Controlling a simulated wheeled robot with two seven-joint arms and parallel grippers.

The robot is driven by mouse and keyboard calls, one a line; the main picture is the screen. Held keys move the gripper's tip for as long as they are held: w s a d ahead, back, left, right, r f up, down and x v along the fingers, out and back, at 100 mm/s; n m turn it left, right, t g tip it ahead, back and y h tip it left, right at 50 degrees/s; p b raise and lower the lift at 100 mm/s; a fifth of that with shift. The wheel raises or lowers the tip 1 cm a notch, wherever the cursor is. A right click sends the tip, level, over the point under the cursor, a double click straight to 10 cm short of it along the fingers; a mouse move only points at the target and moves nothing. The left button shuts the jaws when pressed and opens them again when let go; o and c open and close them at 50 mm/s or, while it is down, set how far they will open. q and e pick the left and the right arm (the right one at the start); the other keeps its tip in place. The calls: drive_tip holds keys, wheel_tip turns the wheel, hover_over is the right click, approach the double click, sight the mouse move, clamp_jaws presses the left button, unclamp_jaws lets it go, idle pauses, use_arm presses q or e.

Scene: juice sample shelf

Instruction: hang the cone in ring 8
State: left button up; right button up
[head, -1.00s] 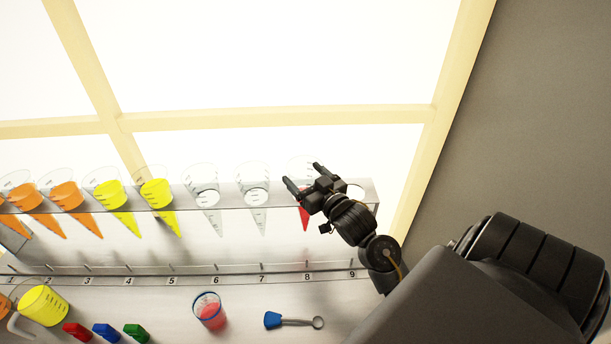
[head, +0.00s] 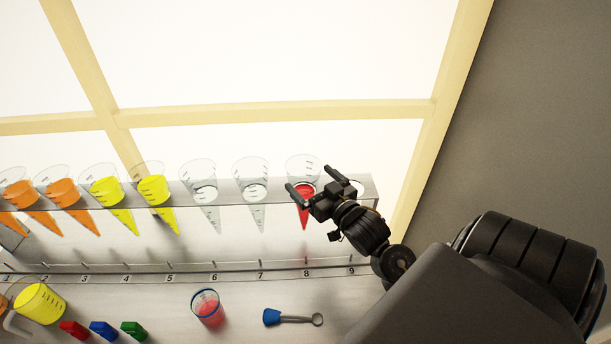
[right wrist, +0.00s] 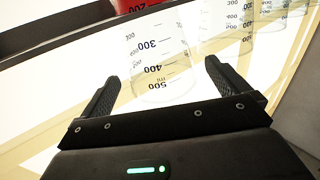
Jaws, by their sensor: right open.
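A clear cone with red juice (head: 304,190) hangs upright in the shelf ring above label 8 (head: 306,274). Its clear, marked wall (right wrist: 155,48) shows in the right wrist view, with the red at the top edge. My right gripper (head: 308,179) is open at the cone's right front, its two fingers apart. In the right wrist view the open fingers (right wrist: 161,75) are on either side of the cone's wide end, with gaps visible. My left gripper is not in view.
The shelf (head: 230,191) holds several orange, yellow and empty cones to the left. Ring 9 (head: 357,187) at the right looks empty. On the counter are a red-filled beaker (head: 208,310), a blue brush (head: 290,318), a yellow jug (head: 39,304) and coloured clips (head: 104,330).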

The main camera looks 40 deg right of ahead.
drive_tip(key=s+b, duration=0.1)
drive_tip(key=s, duration=0.6)
drive_tip(key=shift+a, duration=0.35)
drive_tip(key=shift+w, duration=0.1)
